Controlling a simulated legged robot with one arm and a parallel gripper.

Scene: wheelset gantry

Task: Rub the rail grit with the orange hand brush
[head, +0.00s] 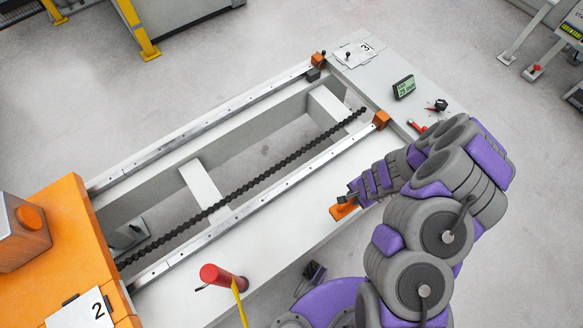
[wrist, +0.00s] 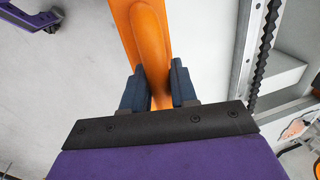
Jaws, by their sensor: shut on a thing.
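The orange hand brush (head: 342,211) is in my gripper (head: 352,196), above the pale near side of the gantry bed. In the wrist view its orange handle (wrist: 143,35) passes between the two dark fingers of my gripper (wrist: 160,88), which are shut on it. The bristles cannot be made out. The near rail (head: 250,217) runs just beyond the brush, and the far rail (head: 200,129) lies across the bed. I cannot make out the rail grit clearly. A small brownish patch (wrist: 297,128) shows at the right edge of the wrist view, but I cannot tell what it is.
A dark lead screw (head: 250,187) runs between the rails over open gaps. A red cylinder (head: 222,277) with a yellow strap stands at the near edge. An orange carriage (head: 62,235) fills the left. Orange end blocks (head: 381,119) and a green display (head: 404,87) are at the right end.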

